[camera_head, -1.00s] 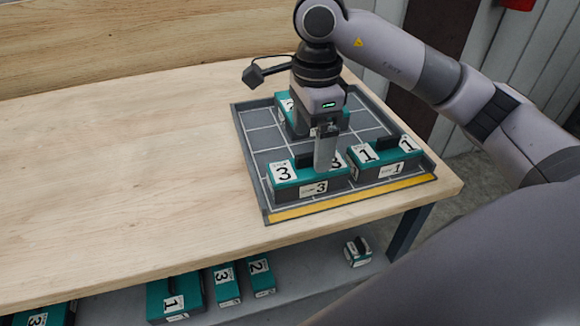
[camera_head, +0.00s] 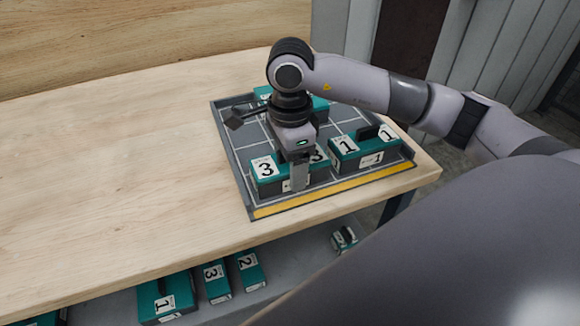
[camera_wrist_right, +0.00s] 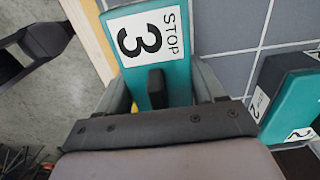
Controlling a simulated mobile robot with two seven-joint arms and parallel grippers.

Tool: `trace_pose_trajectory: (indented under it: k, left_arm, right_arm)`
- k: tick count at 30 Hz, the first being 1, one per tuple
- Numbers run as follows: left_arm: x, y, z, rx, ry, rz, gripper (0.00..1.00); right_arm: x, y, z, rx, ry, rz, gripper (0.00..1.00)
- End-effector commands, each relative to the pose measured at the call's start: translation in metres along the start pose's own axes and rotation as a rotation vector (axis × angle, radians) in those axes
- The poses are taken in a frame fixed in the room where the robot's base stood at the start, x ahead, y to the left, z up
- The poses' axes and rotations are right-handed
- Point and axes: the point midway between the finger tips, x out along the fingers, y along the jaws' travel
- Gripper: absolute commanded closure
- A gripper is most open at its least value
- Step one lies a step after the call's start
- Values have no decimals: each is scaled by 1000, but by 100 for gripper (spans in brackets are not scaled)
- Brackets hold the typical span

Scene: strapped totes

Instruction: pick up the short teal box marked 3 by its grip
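The teal box marked 3 (camera_head: 265,182) sits at the front left of the gridded tray (camera_head: 232,150). In the right wrist view, the same box (camera_wrist_right: 125,75) shows a white label reading 3 STOP and a dark upright grip (camera_wrist_right: 157,88). My right gripper (camera_head: 299,172) is down over this box, one finger in front of its front face and the other hidden. In the right wrist view, the fingers (camera_wrist_right: 160,95) stand apart on either side of the box, with the grip between them and gaps beside it. My left gripper is not in view.
A teal box marked 1 (camera_head: 350,157) stands close on the right in the tray. Another teal box (camera_head: 320,104) is at the back, partly hidden by my arm. Several boxes, including one marked 2 (camera_head: 250,274), lie on the lower shelf. The wooden tabletop (camera_head: 110,160) is clear at left.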

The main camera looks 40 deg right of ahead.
Motion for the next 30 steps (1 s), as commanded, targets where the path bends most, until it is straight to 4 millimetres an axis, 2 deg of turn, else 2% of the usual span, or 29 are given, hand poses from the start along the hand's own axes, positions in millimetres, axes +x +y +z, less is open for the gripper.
trace_pose_trajectory:
  k: [1, 3, 12, 17, 23, 27, 30]
  left_arm:
    - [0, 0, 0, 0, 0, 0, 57]
    - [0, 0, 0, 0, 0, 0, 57]
    - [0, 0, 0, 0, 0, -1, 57]
    - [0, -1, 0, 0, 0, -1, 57]
    - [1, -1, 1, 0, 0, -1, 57]
    - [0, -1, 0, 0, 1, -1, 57]
    - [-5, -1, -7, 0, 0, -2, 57]
  right_arm:
    - [0, 0, 0, 0, 0, 0, 52]
    - [0, 0, 0, 0, 0, 0, 74]
    - [-3, 0, 0, 1, -1, -2, 74]
    - [-13, -1, 1, 1, -3, -5, 74]
    - [-50, -2, 1, 0, -4, -8, 74]
    - [-94, -1, 1, -1, -5, -11, 74]
    - [-118, -1, 0, 1, -1, -9, 74]
